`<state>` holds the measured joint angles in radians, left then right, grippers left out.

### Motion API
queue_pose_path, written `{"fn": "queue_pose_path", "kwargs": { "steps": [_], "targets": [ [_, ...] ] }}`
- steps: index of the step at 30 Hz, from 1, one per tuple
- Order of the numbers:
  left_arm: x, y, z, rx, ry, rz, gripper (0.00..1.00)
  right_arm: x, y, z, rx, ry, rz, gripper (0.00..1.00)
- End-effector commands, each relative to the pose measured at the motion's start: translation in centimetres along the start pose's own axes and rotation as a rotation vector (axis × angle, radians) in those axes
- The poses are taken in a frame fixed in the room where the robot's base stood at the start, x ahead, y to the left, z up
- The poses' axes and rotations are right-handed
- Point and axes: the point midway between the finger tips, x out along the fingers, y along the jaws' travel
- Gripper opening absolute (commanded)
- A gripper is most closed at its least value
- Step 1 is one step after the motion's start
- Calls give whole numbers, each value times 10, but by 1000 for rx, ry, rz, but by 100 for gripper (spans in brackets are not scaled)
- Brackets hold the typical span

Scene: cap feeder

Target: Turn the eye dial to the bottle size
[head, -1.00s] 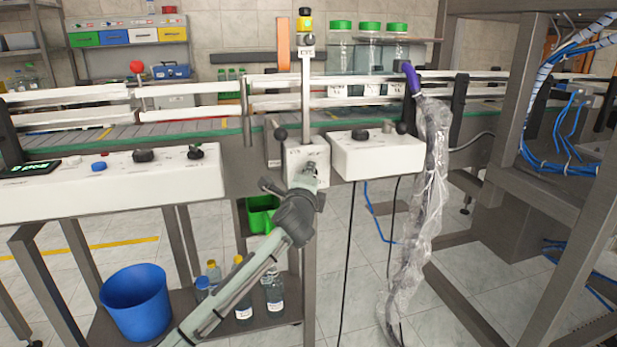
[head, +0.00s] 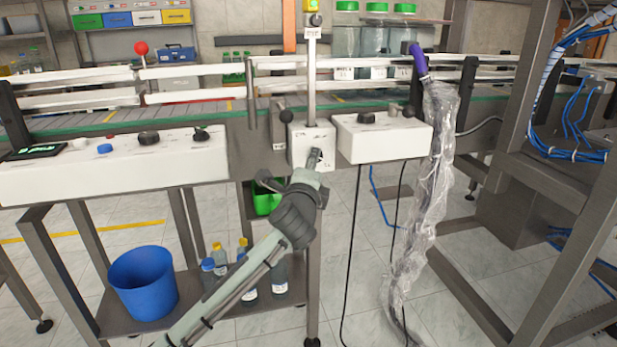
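My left gripper (head: 316,157) reaches up from the lower left to the front of a small white box (head: 299,142) under an upright post. Its tip is at the box's front face and covers part of it. A dial there is hidden, and I cannot tell whether the fingers are open, closed or touching one. The post carries a yellow-topped head (head: 313,8), cut by the top edge. Large clear bottles (head: 374,40) with green caps stand behind the conveyor. My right gripper is not in view.
A white box with a black knob (head: 367,118) stands right of the post. A long white control panel (head: 110,165) is at left. A plastic-wrapped hose (head: 425,180) with a purple end hangs at right. A blue bucket (head: 143,285) and small bottles sit on the lower shelf.

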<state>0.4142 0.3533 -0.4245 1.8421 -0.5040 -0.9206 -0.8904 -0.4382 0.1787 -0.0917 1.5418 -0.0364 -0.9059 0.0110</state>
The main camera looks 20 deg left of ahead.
Motion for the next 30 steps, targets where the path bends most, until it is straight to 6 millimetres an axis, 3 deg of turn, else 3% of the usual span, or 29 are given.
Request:
{"fn": "queue_pose_path", "kwargs": {
  "steps": [6, 11, 30],
  "targets": [
    [-43, 0, -1, -2, 2, 0, 51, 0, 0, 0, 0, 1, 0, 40],
    [-59, 0, 0, -1, 1, 0, 51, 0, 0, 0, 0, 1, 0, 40],
    [-63, 0, 0, -1, 1, 0, 51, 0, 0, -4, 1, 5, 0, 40]
  ]
}}
